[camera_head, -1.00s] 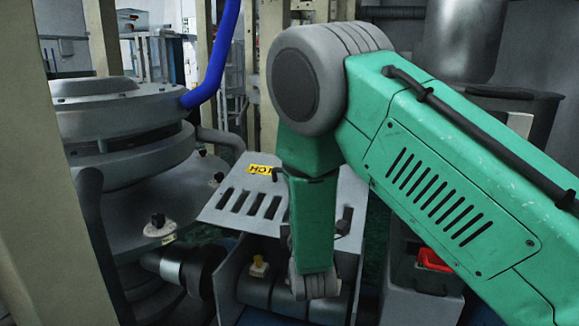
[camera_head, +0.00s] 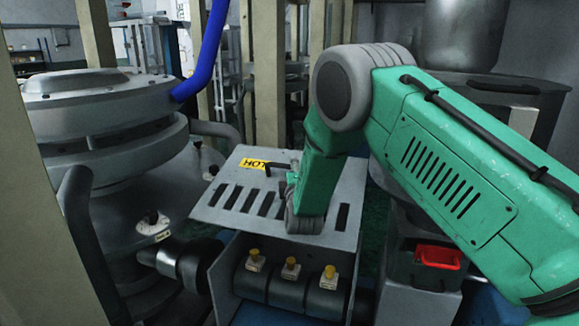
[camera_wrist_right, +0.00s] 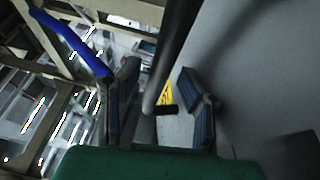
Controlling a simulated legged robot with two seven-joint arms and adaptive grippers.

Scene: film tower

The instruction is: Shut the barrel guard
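The barrel guard (camera_head: 240,196) is a grey slotted plate with a yellow "HOT" label (camera_head: 252,163). It stands open, sloping up behind the barrel (camera_head: 288,291), which is uncovered and carries several yellow-topped connectors. In the head view my right arm's wrist is in front of the guard's middle and hides part of it; the fingers are mostly hidden there. In the right wrist view my right gripper (camera_wrist_right: 158,85) has its fingers apart, with a dark bar (camera_wrist_right: 177,45) between them and the yellow label (camera_wrist_right: 166,95) just beyond. I cannot tell whether either finger touches the bar. My left gripper is not in view.
A large round grey machine part (camera_head: 105,110) with a blue hose (camera_head: 207,55) stands at the left. A red tray (camera_head: 438,257) sits at the lower right. Beige posts (camera_head: 268,75) rise behind the guard.

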